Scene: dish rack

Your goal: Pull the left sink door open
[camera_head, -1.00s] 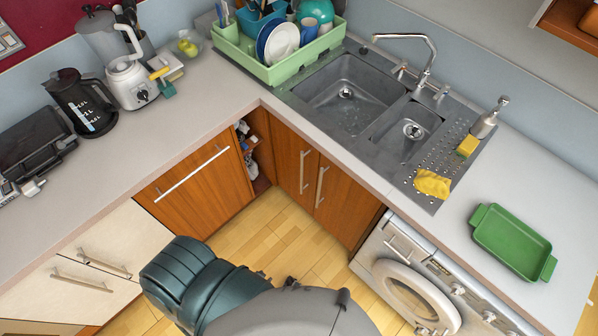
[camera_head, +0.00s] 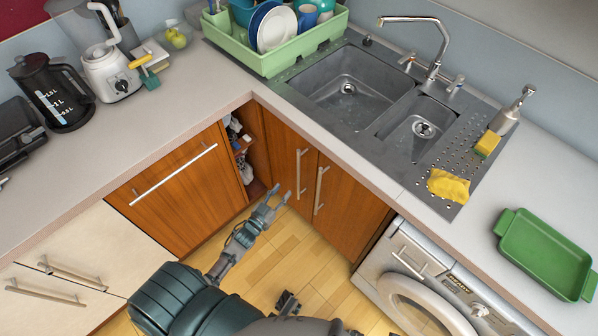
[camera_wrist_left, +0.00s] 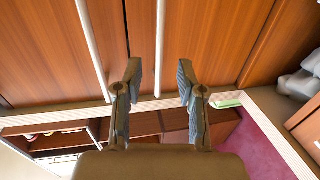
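The left sink door (camera_head: 283,165) is brown wood with a vertical metal handle (camera_head: 301,173), and looks closed. The right sink door (camera_head: 346,212) beside it has its own handle (camera_head: 321,190). My left gripper (camera_head: 277,197) is open and empty, low in front of the left door in the head view. In the left wrist view, the left door's handle (camera_wrist_left: 160,45) runs upright in the gap between the open fingertips (camera_wrist_left: 160,82); contact does not show. The right door's handle (camera_wrist_left: 93,45) lies left of the fingers there.
An open corner shelf (camera_head: 250,150) with items stands left of the doors. A wooden cabinet front (camera_head: 180,190) with a long bar handle is left of it. The washing machine (camera_head: 410,265) stands at right. Wooden floor (camera_head: 295,250) is clear before the doors.

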